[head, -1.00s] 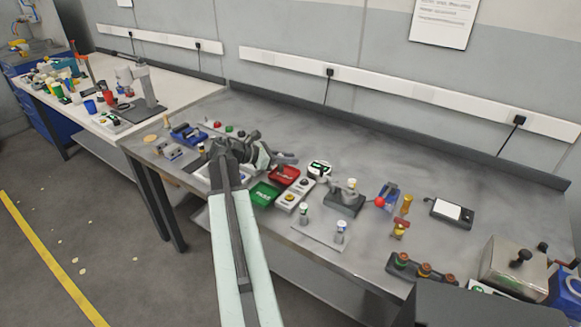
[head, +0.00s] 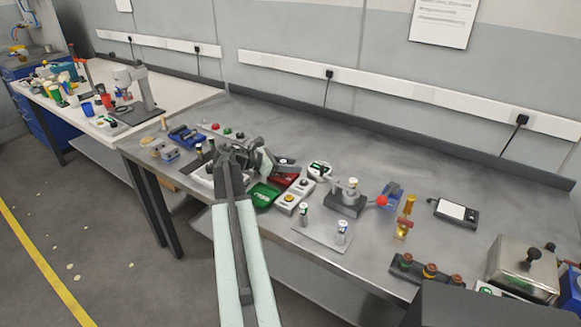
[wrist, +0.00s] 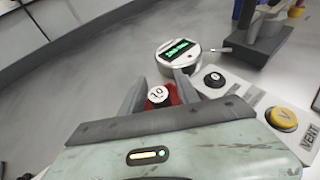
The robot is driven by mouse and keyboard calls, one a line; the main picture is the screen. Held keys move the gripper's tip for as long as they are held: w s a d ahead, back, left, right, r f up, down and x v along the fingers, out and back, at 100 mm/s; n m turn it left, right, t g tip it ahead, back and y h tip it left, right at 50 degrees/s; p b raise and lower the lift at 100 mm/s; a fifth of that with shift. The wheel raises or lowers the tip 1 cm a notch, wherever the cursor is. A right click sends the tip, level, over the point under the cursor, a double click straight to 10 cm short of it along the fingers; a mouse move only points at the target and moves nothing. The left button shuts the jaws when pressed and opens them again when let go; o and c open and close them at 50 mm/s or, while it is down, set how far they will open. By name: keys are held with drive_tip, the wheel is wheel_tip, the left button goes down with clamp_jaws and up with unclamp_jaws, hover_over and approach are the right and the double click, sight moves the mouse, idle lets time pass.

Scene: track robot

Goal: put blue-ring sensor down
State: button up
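A small sensor with a round white top marked "10" (wrist: 158,94) shows between the fingers of my gripper (wrist: 163,88) in the wrist view. Red, apparently the red tray (head: 291,181), shows around it. A red gap separates the white top from the right finger, so my gripper looks open around the sensor. The sensor's body and any blue ring are hidden. In the head view my gripper (head: 285,163) is over the red tray, which it partly covers. The green tray (head: 264,195) lies just left of it.
A round gauge with a green display (wrist: 178,51) stands close by, beside a panel with black and yellow buttons (wrist: 283,119). Two silver sensors (head: 304,214) (head: 342,232) stand on a plate. A dark stand (head: 346,203) is further right. The bench's rear is clear.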

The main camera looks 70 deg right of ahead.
drive_tip(key=shift+r, duration=0.25)
drive_tip(key=p+v, duration=0.5)
drive_tip(key=v, duration=0.6)
drive_tip(key=shift+w+a+r, duration=0.15)
drive_tip(key=shift+r, duration=0.05)
drive_tip(key=shift+w+a, duration=0.2)
